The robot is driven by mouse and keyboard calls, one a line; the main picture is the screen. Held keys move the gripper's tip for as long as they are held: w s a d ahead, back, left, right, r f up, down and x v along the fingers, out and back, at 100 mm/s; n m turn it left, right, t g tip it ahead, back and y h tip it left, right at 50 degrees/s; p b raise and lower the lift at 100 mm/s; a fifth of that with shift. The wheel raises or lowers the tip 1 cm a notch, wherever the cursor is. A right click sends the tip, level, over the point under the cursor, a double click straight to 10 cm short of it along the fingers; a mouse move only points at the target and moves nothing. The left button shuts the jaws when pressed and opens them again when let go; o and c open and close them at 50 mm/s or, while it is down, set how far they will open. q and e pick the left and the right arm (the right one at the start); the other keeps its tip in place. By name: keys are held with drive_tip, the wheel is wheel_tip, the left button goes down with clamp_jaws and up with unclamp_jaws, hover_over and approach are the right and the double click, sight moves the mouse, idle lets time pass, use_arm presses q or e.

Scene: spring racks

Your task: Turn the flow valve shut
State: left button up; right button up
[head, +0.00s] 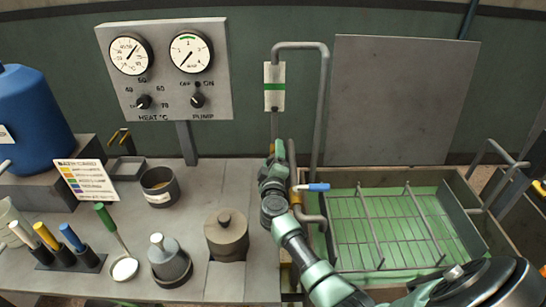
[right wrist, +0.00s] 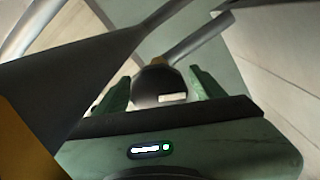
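The flow valve appears to be the blue-handled lever (head: 316,187) on the pipework at the left edge of the green tray. Its handle lies about level and points right. My right gripper (head: 279,150) is upright by the vertical pipes, above and left of the lever, apart from it in the head view. In the right wrist view its two green fingers (right wrist: 161,92) stand wide apart. A dark rounded part (right wrist: 158,84) with a pale label shows between or beyond them; I cannot tell what it is or whether they touch it. My left gripper is not in view.
Grey pipes (head: 323,110) rise beside the gripper, with a green-striped tag (head: 274,88). A gauge panel (head: 164,75) stands at the back left. A lidded pot (head: 227,236), a dark cup (head: 160,187) and other vessels crowd the bench. The wire-racked tray (head: 455,222) is at right.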

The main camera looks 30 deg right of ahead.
drive_tip(key=c, duration=1.3)
drive_tip(key=shift+o, duration=0.2)
drive_tip(key=m+p, duration=0.2)
drive_tip(key=p, duration=0.1)
drive_tip(key=shift+r, duration=0.25)
drive_tip(key=shift+m+p, duration=0.8)
drive_tip(key=shift+m, duration=0.1)
drive_tip(key=shift+d+f+m+p, duration=0.15)
drive_tip(key=shift+m+p, duration=0.25)
drive_tip(key=shift+m, duration=0.5)
drive_tip(key=o, duration=1.3)
drive_tip(key=p+v, duration=0.1)
drive_tip(key=v, duration=0.7)
